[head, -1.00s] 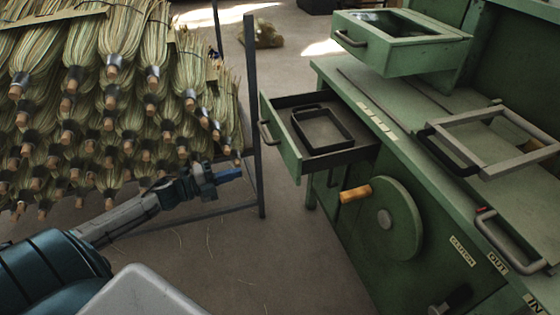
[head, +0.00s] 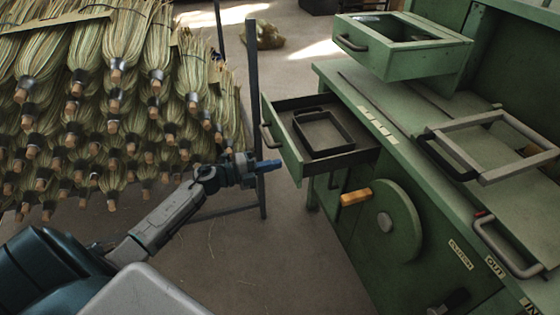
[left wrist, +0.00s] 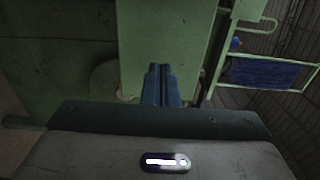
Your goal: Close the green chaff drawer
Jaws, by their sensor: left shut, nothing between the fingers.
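A green drawer (head: 284,147) stands pulled out from the green machine, with a dark handle (head: 267,137) on its front and a black frame-like insert (head: 324,133) inside. A second green drawer (head: 400,50), higher up, is also out; I cannot tell from the pictures which one is the chaff drawer. My left gripper (head: 270,166) is shut and empty, its blue fingers pointing right, just left of the lower drawer's front. In the left wrist view the shut fingers (left wrist: 160,72) lie before a green panel (left wrist: 160,35). My right gripper is not in view.
A rack of brooms (head: 110,110) fills the left, with a dark upright post (head: 255,100) close by my left gripper. A crank wheel with a wooden grip (head: 355,196) sits below the drawer. Grey metal frames (head: 490,118) lie on the worktop. Bare floor (head: 280,250) lies between.

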